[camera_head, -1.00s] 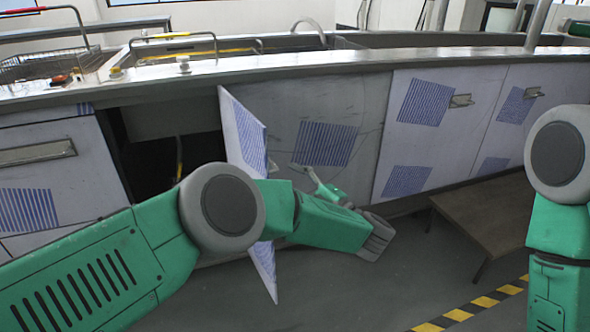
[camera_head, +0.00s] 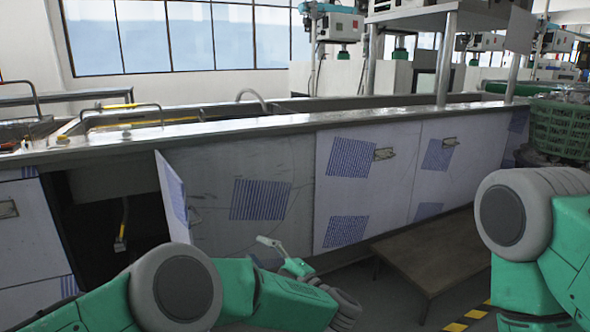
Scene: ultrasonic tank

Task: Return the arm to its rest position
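My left arm comes in from the lower left and bends at a large grey joint in front of the tank's cabinets. My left gripper (camera_head: 275,248) is beyond the forearm, in front of the grey panel and apart from the open door. One thin grey finger shows; the rest is too small and hidden to tell its opening. My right arm's shoulder and upper arm show at the right edge; its gripper is out of view. The open white cabinet door (camera_head: 171,192) stands out from the ultrasonic tank (camera_head: 300,128) beside a dark opening.
A low brown table (camera_head: 425,252) stands in front of the closed cabinet doors on the right. A green crate (camera_head: 562,128) is at the far right. Yellow and black floor tape (camera_head: 470,314) runs near the bottom right. Windows and machines are behind the tank.

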